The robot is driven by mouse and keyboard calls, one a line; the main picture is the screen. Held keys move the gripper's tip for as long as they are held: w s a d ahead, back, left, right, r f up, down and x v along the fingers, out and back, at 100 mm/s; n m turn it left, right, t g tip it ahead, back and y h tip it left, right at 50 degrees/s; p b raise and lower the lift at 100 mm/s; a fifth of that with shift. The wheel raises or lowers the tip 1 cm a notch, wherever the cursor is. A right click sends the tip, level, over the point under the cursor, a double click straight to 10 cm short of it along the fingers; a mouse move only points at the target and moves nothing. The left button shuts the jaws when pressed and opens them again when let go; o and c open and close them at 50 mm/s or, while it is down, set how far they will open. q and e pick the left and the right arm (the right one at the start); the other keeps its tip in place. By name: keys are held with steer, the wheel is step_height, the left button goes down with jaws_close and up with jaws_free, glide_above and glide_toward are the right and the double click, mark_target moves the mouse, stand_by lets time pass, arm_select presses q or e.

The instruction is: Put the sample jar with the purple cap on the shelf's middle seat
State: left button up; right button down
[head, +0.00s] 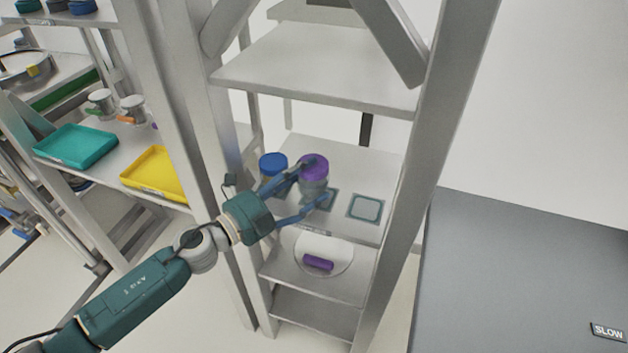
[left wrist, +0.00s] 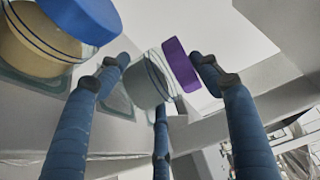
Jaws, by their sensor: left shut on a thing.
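The sample jar with the purple cap (head: 313,167) is at the shelf board (head: 345,225), over or on the middle seat (head: 325,199); I cannot tell whether its base touches. In the left wrist view its clear, greyish body (left wrist: 150,82) and purple cap (left wrist: 180,65) show between the fingers. My left gripper (head: 318,182) is shut on this jar, reaching in from the left with its blue fingers around it. A jar with a blue cap (head: 273,163) stands just left, close to the fingers. The right square seat (head: 367,208) is empty. My right gripper is not in view.
Shelf posts (head: 440,140) flank the boards, with another board (head: 320,70) above. A purple cylinder (head: 318,262) lies on a round white plate on the board below. Teal (head: 75,146) and yellow (head: 155,172) trays sit on a rack at left. A grey surface (head: 530,270) is at right.

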mark_target(314, 188)
arm_select(q)
steer(key=shift+x, duration=0.8)
steer(key=shift+w+d+r, duration=0.2)
steer(key=shift+w+d, duration=0.15)
step_height(314, 188, down, 3)
steer(key=shift+s+f+b, duration=0.1)
steer(key=shift+f+b, duration=0.05)
steer(key=shift+b, duration=0.15)
steer(key=shift+a+f, duration=0.1)
steer(key=shift+f, duration=0.15)
steer(key=shift+f, duration=0.1)
steer(key=o, duration=1.2)
steer(key=shift+f, duration=0.1)
steer(key=shift+c, duration=0.2)
